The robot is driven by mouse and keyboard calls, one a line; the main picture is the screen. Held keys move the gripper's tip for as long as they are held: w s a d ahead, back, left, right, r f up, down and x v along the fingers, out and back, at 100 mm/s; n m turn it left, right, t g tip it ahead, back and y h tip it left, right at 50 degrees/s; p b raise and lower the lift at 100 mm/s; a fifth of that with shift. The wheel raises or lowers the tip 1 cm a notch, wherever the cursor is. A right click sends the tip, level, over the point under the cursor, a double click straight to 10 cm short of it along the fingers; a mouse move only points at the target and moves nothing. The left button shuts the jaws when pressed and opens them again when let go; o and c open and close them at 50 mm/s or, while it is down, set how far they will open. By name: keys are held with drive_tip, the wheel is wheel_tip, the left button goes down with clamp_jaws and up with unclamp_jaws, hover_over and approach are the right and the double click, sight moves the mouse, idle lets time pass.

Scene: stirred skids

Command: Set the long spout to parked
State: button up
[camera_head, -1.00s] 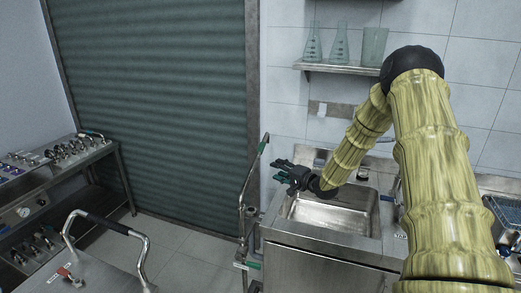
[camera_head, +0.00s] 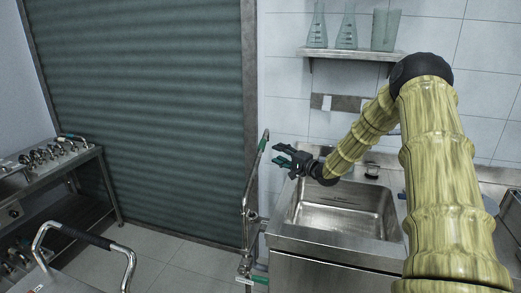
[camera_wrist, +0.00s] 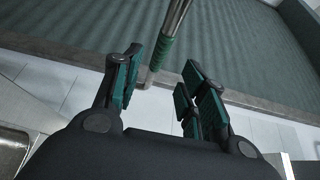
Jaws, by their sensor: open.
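The long spout looks to be the slim metal tube with a green grip (camera_head: 257,160) that slants up from standing pipework left of the sink. In the wrist view the metal tube with its green sleeve (camera_wrist: 163,50) crosses beyond the fingertips, seen between the fingers. My gripper (camera_head: 278,155) is open, just right of the tube's upper part, its fingers pointing left toward it. In the wrist view my gripper (camera_wrist: 160,88) has its green-padded fingers spread with nothing held between them. I cannot tell any marking for parked.
A steel sink (camera_head: 345,238) lies below my arm. A shelf (camera_head: 350,54) with glassware is on the wall above. A green shutter (camera_head: 140,110) stands behind the tube. A bench with fittings (camera_head: 60,165) is at left, and a bent metal handle (camera_head: 85,236) is in front.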

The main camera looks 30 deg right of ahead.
sight(262, 146)
drive_tip(key=shift+p+x, duration=1.25)
drive_tip(key=shift+x, duration=3.85)
clamp_jaws()
